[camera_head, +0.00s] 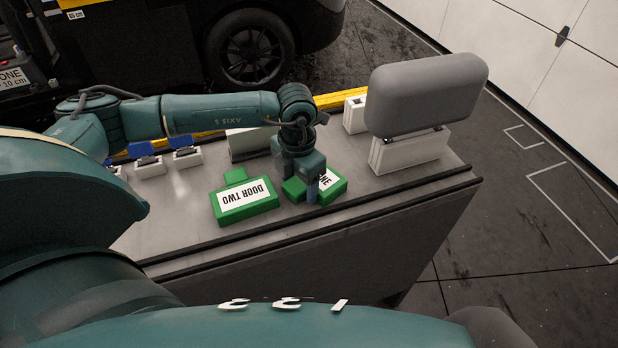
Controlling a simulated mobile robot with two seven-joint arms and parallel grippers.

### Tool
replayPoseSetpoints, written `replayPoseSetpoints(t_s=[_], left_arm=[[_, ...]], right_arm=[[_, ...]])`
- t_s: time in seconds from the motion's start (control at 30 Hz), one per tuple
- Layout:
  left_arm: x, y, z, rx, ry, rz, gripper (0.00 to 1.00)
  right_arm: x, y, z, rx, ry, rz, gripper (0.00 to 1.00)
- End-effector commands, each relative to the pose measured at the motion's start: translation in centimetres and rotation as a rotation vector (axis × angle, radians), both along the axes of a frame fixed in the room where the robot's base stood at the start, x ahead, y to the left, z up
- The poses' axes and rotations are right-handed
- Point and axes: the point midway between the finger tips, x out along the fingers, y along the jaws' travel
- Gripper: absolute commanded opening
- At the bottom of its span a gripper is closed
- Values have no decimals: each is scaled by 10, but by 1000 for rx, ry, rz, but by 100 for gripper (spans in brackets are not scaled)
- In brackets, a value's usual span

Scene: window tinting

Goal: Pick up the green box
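Two green boxes with white labels are on the grey bench. One green box (245,203) reads "DOOR TWO" and lies in the open, with a smaller green part behind it. The other green box (333,191) is to its right, with its label partly hidden so that only "NE" shows. My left gripper (312,192) points down at this second box and covers its middle. One finger shows in front of the box. I cannot tell whether the fingers are apart or closed on it. My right gripper is not in view.
A large grey padded block (425,90) on a white base (410,150) stands at the bench's right end. White holders with blue parts (185,155) stand at the left. The bench's front edge (400,205) has a dark rail. A black vehicle (250,45) is behind.

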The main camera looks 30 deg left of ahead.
Motion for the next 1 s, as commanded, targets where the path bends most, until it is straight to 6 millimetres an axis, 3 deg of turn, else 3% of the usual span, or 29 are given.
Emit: replayPoseSetpoints(t_s=[0.57, 0.77, 1.0], left_arm=[[0, 0, 1, 0, -1, 0, 18], [1, 0, 4, -1, -3, 0, 18], [2, 0, 42, -1, -7, 0, 17]], right_arm=[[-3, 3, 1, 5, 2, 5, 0], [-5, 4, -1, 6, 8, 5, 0], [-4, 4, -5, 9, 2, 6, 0]])
